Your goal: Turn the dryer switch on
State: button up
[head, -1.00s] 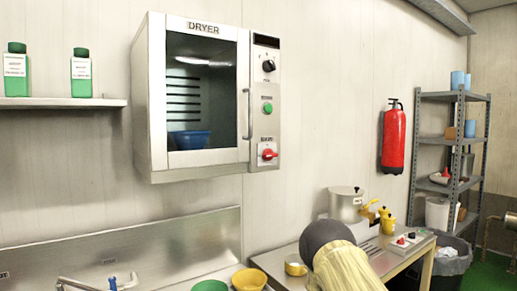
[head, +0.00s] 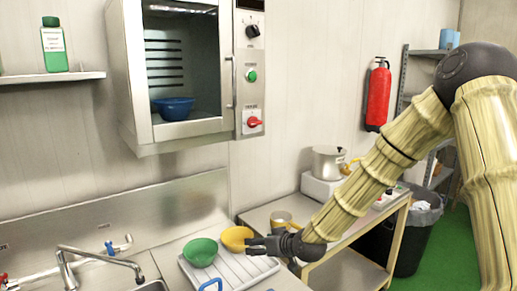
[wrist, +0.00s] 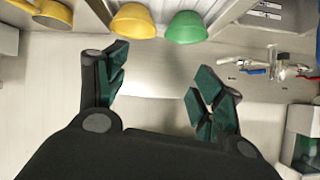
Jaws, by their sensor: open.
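The dryer (head: 130,100) is a steel wall cabinet with a glass front and a blue bowl inside. Its control panel (head: 249,40) on the right carries a black knob (head: 253,31), a green button (head: 251,76) and, lowest, a red switch (head: 254,122). The labels are too small to read. My gripper (head: 259,241) is well below the dryer, by the yellow bowl, and points left. Nothing of mine touches the panel. In the wrist view my gripper (wrist: 158,88) has its fingers wide apart with nothing between them; the dryer does not show there.
A green bowl (head: 200,252) and a yellow bowl (head: 236,239) stand on a ribbed tray (head: 235,274) beside the sink. A tap (head: 100,260) stands at the left. A pot (head: 326,162) and a yellow mug (head: 282,217) are on the table. Wall before the panel is clear.

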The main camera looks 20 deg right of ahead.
jog(key=w+d+r+n+t+y, duration=0.1)
jog(key=w+d+r+t, duration=0.15)
jog(key=r, duration=0.65)
jog(key=w+d+r+t, duration=0.1)
jog(key=w+r, duration=0.2)
jog(key=r, duration=0.6)
jog(key=n+t+y+p, duration=0.1)
jog(key=t, duration=0.2)
send_near(257, 122)
jog(key=shift+g, duration=0.25)
jog(key=shift+p+x, duration=2.3)
jog(key=shift+x, duration=2.5)
jog(key=shift+d+r, duration=0.1)
jog(key=shift+r, duration=0.05)
jog(key=c, duration=1)
